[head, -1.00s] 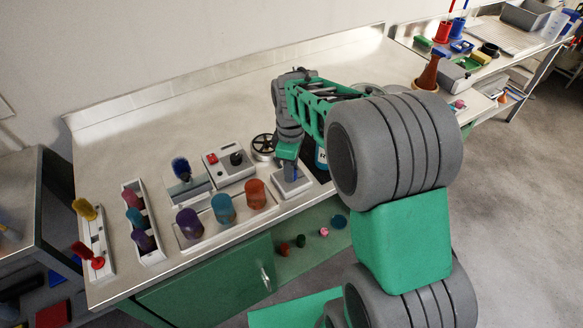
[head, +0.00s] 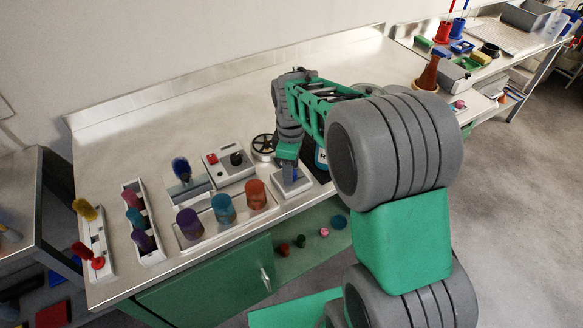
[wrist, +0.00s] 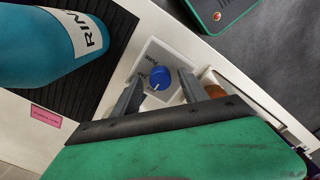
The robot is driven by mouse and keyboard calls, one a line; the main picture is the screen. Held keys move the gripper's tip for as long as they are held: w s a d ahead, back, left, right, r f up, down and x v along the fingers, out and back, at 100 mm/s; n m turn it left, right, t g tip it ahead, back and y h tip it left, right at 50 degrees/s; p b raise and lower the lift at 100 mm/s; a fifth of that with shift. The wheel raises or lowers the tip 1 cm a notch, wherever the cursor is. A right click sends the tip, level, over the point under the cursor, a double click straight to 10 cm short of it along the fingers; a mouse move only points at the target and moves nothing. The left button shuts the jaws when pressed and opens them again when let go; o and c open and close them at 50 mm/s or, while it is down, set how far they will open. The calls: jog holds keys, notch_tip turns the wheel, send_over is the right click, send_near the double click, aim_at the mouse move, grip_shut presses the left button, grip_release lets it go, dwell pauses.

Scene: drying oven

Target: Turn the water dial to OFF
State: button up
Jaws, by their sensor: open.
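The water dial is a round blue knob with a white pointer line on a white box. It shows in the wrist view (wrist: 160,77). My gripper (wrist: 161,88) is open, with one grey finger on each side of the knob. I cannot tell whether the fingers touch it. In the head view my gripper (head: 290,174) points down over the dial box (head: 303,187) at the table's front edge, and it largely hides the knob.
A teal bottle with a "RIN" label (wrist: 40,45) stands on a black ribbed mat close beside the dial. Orange, teal and purple cups (head: 222,208) stand left of my gripper. A control box with a red button (head: 230,166) is behind them. The table's back is clear.

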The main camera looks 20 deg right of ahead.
notch_tip(320, 180, up, 8)
jog(key=shift+f+b, duration=0.1)
jog(key=shift+b, duration=0.25)
